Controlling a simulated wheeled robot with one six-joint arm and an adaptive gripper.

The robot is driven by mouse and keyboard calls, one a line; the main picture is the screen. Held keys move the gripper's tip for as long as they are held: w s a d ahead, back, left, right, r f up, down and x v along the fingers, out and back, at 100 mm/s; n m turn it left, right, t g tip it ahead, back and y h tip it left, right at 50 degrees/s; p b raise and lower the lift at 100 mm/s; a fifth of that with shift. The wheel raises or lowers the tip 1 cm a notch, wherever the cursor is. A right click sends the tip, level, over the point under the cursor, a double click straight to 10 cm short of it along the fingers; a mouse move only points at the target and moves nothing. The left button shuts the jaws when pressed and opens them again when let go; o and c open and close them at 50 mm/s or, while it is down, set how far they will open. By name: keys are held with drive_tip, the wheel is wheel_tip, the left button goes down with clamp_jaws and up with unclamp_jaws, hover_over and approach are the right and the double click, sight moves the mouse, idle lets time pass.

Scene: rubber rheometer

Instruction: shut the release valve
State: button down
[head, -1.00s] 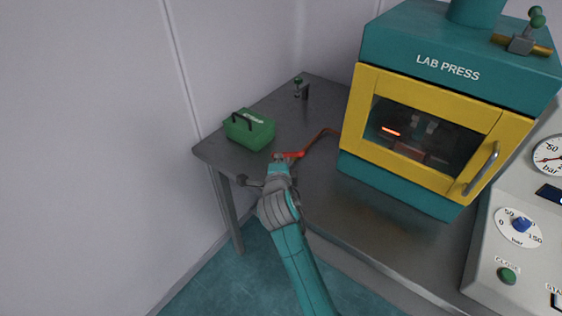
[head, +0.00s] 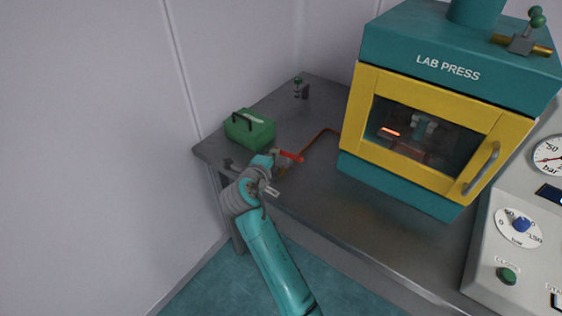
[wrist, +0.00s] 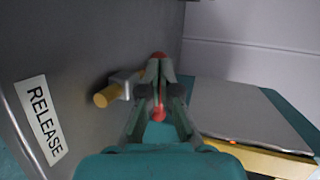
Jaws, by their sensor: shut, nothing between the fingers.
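The release valve has a red lever (head: 291,156) at the table's left part, beside my gripper (head: 271,158) in the head view. Whether the fingers touch the lever is unclear. A white RELEASE label (wrist: 44,119) is on the grey surface. My wrist hides part of the valve in the head view.
A green box (head: 249,130) sits behind my gripper. A small green-knobbed fitting (head: 299,88) stands at the back. A copper pipe (head: 322,134) runs to the lab press (head: 440,110). The table's front right (head: 375,215) is clear.

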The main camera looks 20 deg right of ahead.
drive_tip(key=shift+s+d, duration=0.55)
drive_tip(key=shift+d, duration=0.05)
idle(0.4)
